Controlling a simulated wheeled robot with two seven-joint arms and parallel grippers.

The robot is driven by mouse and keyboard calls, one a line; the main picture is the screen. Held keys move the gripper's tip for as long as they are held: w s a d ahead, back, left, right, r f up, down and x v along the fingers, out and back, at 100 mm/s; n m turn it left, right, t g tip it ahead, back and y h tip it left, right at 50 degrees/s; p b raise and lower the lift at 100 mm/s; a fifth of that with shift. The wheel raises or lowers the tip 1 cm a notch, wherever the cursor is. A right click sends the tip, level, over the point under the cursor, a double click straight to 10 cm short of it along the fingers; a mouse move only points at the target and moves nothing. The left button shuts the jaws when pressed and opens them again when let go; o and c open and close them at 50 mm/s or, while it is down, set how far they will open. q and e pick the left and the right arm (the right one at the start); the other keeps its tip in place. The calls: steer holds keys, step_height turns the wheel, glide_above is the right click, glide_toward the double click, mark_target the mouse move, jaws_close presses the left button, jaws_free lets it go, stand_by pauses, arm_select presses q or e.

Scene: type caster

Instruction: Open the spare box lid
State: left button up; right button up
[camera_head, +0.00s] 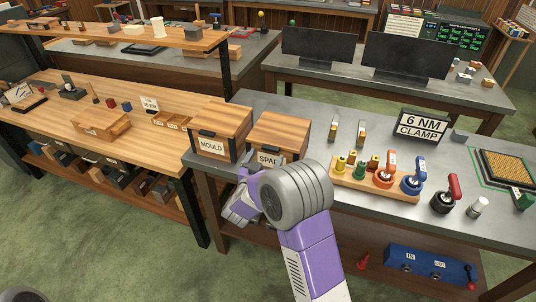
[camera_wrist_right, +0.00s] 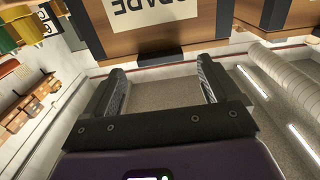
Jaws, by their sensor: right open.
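The spare box (camera_head: 280,131) is a wooden box with a shut lid on the grey bench, its white label partly covered by my right arm. My right gripper (camera_head: 264,172) is at the box's front, largely hidden behind my wrist in the head view. In the right wrist view, the spare box (camera_wrist_right: 225,35) shows upside down with its label (camera_wrist_right: 165,12). My right gripper (camera_wrist_right: 160,76) is open there, and a dark handle-like strip (camera_wrist_right: 170,57) lies just beyond and between the fingertips. I cannot tell whether they touch it. My left gripper is not in view.
The similar mould box (camera_head: 222,130) stands close on the left. A wooden rack (camera_head: 375,190) with several coloured tools is on the right, with a 6 NM clamp sign (camera_head: 423,126) behind it. A blue box (camera_head: 430,268) sits on the lower shelf.

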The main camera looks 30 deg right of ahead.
mark_target(270, 150)
steer(key=shift+x, duration=1.5)
